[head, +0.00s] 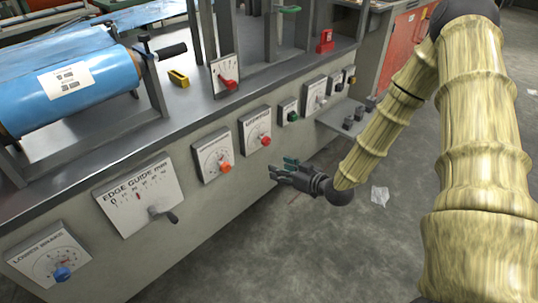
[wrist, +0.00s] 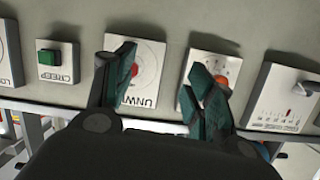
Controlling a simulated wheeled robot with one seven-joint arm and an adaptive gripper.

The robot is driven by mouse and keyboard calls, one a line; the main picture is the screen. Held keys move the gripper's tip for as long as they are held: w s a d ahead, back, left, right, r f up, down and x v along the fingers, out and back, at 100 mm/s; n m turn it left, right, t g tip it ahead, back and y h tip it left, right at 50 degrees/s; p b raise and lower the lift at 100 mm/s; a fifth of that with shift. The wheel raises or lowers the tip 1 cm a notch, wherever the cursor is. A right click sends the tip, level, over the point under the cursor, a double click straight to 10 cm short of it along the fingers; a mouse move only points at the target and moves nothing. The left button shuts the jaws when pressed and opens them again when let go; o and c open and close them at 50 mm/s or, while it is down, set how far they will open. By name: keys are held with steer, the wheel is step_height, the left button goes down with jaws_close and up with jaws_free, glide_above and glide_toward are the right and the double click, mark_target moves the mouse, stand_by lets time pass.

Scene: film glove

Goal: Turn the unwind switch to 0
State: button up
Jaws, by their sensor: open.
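The unwind switch is a red knob (head: 265,140) on a white plate (head: 251,126) on the front of the machine. In the wrist view the picture is turned over, and the unwind plate (wrist: 150,88) shows beyond my left-hand finger with part of its red knob (wrist: 135,69). That finger hides the rest of the plate and its label. My gripper (head: 283,168) is open and empty, in front of the panel, below and right of the knob and apart from it. Its teal-padded fingers (wrist: 162,65) spread wide in the wrist view. The knob's setting is too small to read.
A plate with an orange knob (head: 226,168) sits left of the unwind plate. A green button (head: 293,117) sits to its right. The edge guide plate (head: 140,195) with its lever is farther left. The floor before the panel is open, with a paper scrap (head: 380,195).

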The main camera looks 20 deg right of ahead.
mark_target(268, 141)
steer(key=w+d+r+n+t+y+b, duration=0.1)
steer(key=w+d+r+t+b, duration=0.15)
steer(key=d+b, duration=0.25)
steer(key=shift+t, duration=0.25)
steer(key=b+x, duration=0.1)
steer(key=x, duration=0.2)
steer(key=b+x, duration=0.1)
steer(key=x, duration=0.3)
steer(key=b+x, duration=0.1)
steer(key=x, duration=0.3)
steer(key=shift+a+f, duration=0.2)
steer(key=shift+f, duration=0.2)
steer(key=shift+c, duration=0.3)
steer(key=c, duration=0.9)
